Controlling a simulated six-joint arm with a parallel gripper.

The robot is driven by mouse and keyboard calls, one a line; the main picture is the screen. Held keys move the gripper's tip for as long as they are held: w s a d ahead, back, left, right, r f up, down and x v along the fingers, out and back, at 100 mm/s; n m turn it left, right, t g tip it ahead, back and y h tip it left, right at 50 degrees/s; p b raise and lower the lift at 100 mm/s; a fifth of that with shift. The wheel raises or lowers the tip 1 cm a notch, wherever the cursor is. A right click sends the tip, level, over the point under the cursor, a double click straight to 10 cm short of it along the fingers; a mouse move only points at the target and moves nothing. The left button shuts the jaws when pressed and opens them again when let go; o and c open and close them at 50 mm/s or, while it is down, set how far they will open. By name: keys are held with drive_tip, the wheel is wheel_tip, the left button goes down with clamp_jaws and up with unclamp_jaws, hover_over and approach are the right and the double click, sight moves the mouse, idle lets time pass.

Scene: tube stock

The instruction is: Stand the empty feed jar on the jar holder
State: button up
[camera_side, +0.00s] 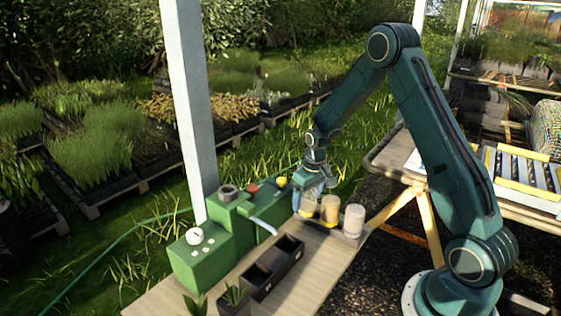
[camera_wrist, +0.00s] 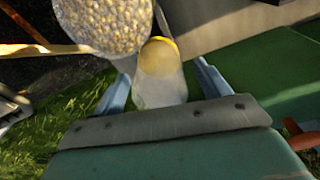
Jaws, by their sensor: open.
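My gripper (camera_side: 312,186) is at the far end of the bench, pointing down over the leftmost of three jars. Its two blue fingers (camera_wrist: 163,70) are open in the wrist view, one on each side of a pale, see-through jar (camera_wrist: 161,88) with a yellow end. This jar looks empty and also shows in the side view (camera_side: 308,208), partly hidden by the fingers. I cannot tell whether the fingers touch it. A grey ring (camera_side: 227,191) on top of the green machine (camera_side: 205,262) may be the jar holder.
A tan-filled jar (camera_side: 330,208) and a pale-filled jar (camera_side: 354,220) stand close on the right. A pellet-filled jar (camera_wrist: 105,22) is beside my fingers in the wrist view. Black bins (camera_side: 272,268) and a potted plant (camera_side: 234,297) stand on the wooden bench (camera_side: 318,268).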

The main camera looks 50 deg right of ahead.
wheel_tip(320, 180, up, 13)
drive_tip(key=s, duration=0.1)
drive_tip(key=shift+s+a+r, duration=0.15)
drive_tip(key=shift+s+r, duration=0.05)
drive_tip(key=shift+s, duration=0.1)
idle(0.8)
drive_tip(key=s+a+r+n+t, duration=0.1)
drive_tip(key=s+a+r+t, duration=0.1)
drive_tip(key=s+a+r, duration=0.85)
drive_tip(key=s+a+r+t, duration=0.1)
drive_tip(key=s+a, duration=0.2)
drive_tip(key=s, duration=0.3)
drive_tip(key=s+a+r+n+t, duration=0.1)
drive_tip(key=s+a, duration=0.2)
drive_tip(key=s, duration=0.3)
drive_tip(key=shift+s+a, duration=0.35)
drive_tip(key=shift+s, duration=0.05)
